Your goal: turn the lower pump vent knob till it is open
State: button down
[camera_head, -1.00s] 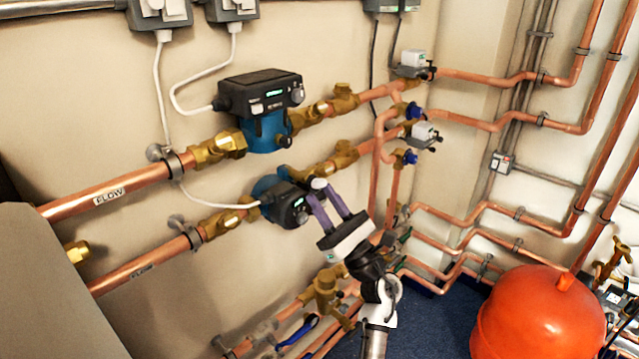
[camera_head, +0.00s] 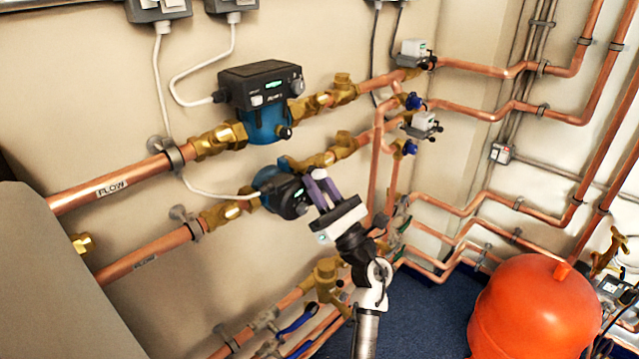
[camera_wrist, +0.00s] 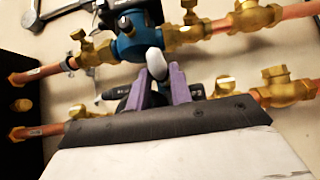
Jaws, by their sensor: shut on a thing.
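The lower pump (camera_head: 270,184) is blue with a dark face, set in the lower copper pipe, with a label plate on its front. A white rounded knob (camera_head: 319,174), apparently the pump's vent knob, stands just right of the dark face. My gripper (camera_head: 321,181) comes up from the lower right, its two purple fingers shut on this knob. In the wrist view the knob (camera_wrist: 156,64) shows as a white oval between the fingertips of my gripper (camera_wrist: 159,80). The fingers hide part of it and much of the lower pump there. I cannot read its open or shut mark.
The upper pump (camera_head: 262,98) hangs just above on its own pipe. Brass valves (camera_head: 344,146) flank the lower pump closely. A white cable (camera_head: 218,196) runs to it from the left. Copper pipes and a red tank (camera_head: 535,305) lie to the right.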

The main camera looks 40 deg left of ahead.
jog(key=m+t, duration=0.2)
jog(key=m+t+h+p, duration=0.1)
jog(key=m+t, duration=0.1)
jog(key=m+t+p, duration=0.1)
jog(key=m, duration=0.1)
jog(key=shift+s+r+m+t+h, duration=0.25)
jog(key=shift+m+t+h, duration=0.05)
jog(key=shift+t, duration=0.1)
jog(key=shift+f+m+t+h+p, duration=0.15)
jog(key=shift+m+t+h+p, duration=0.2)
jog(key=shift+m+t, duration=0.75)
jog(key=c, duration=1.5)
grip_release()
jog(key=shift+f, duration=0.1)
jog(key=b+v, duration=0.6)
jog(key=v, duration=0.7)
jog(key=shift+s+d+f, duration=0.1)
jog(key=shift+s+d, duration=0.05)
jog(key=shift+d, duration=0.25)
